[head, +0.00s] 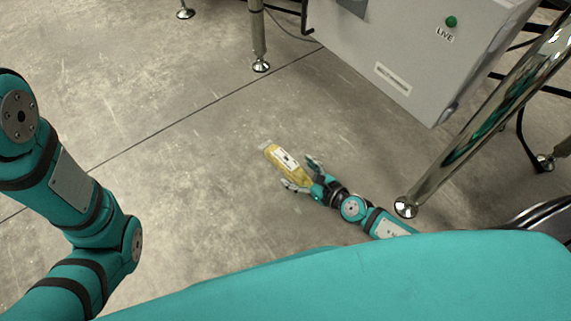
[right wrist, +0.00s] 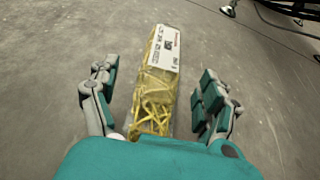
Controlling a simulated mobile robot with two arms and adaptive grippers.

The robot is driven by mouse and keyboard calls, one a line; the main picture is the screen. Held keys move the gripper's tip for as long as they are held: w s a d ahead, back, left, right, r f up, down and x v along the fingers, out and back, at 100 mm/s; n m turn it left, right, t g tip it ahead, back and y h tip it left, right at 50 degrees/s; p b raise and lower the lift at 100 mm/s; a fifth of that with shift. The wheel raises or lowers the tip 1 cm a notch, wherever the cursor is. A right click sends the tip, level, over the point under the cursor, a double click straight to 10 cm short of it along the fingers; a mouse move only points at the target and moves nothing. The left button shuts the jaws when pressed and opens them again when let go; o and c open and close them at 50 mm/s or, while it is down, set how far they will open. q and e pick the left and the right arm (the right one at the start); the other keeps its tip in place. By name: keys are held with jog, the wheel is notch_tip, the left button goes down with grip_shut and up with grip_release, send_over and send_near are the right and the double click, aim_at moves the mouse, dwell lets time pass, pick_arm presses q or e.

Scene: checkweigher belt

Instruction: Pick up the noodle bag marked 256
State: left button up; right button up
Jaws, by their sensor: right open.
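The noodle bag (head: 283,157) is a long yellow pack with a white label, lying on the concrete floor. In the right wrist view the noodle bag (right wrist: 156,85) shows its label at the far end and noodles through clear film at the near end. The print is too small to read surely. My right gripper (head: 302,172) is open at the bag's near end. In the right wrist view its fingers (right wrist: 160,92) stand on either side of the bag, with a gap on both sides. My left arm shows at the left of the head view, but its gripper is out of view.
A grey cabinet (head: 395,50) marked LIVE with a green button stands at the back right. A shiny metal leg (head: 480,125) rises close to my right arm. Another leg foot (head: 261,66) stands behind the bag. The floor left of the bag is clear.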

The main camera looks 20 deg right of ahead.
aim_at(288, 164)
jog(key=b+x, duration=0.1)
jog(key=x, duration=0.4)
jog(key=shift+w+a+r+b, duration=0.1)
jog(key=shift+w+b, duration=0.15)
jog(key=shift+b, duration=0.1)
jog(key=shift+r, duration=0.1)
jog(key=c, duration=1.5)
